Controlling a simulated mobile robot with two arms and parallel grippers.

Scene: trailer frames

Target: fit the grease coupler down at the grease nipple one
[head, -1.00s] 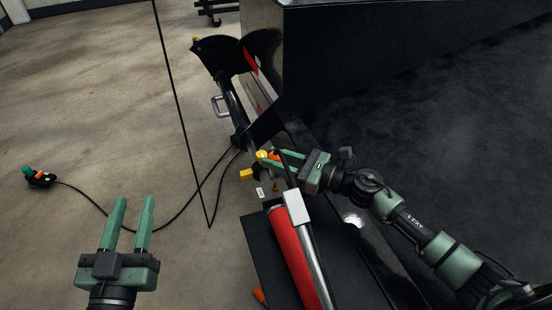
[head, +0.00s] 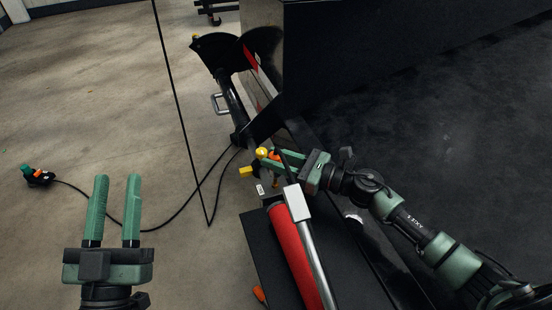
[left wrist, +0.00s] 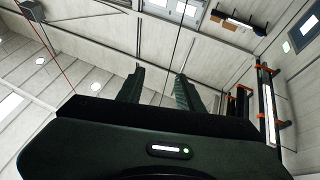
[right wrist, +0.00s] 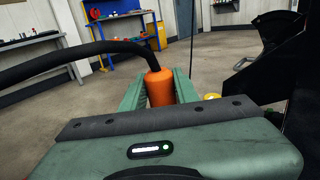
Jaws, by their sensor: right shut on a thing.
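My right gripper (head: 270,157) is shut on the orange grease coupler (right wrist: 159,88), whose black hose (right wrist: 85,52) curves away to the left in the right wrist view. In the head view only a bit of the orange coupler (head: 274,156) shows between the fingers. A yellow round piece (head: 262,152) is close by the fingertips; it also shows just right of the fingers in the right wrist view (right wrist: 212,96). I cannot tell whether it is the nipple or whether the coupler touches it. No grease nipple shows clearly. My left gripper (head: 115,178) is open and empty over the floor.
A yellow block (head: 246,172) sticks out left of the right gripper. A red cylinder (head: 293,250) beside a silver tube lies on the dark trailer frame. A black jockey-like part with a handle (head: 219,103) stands further off. A cable with a plug (head: 40,178) lies on open floor.

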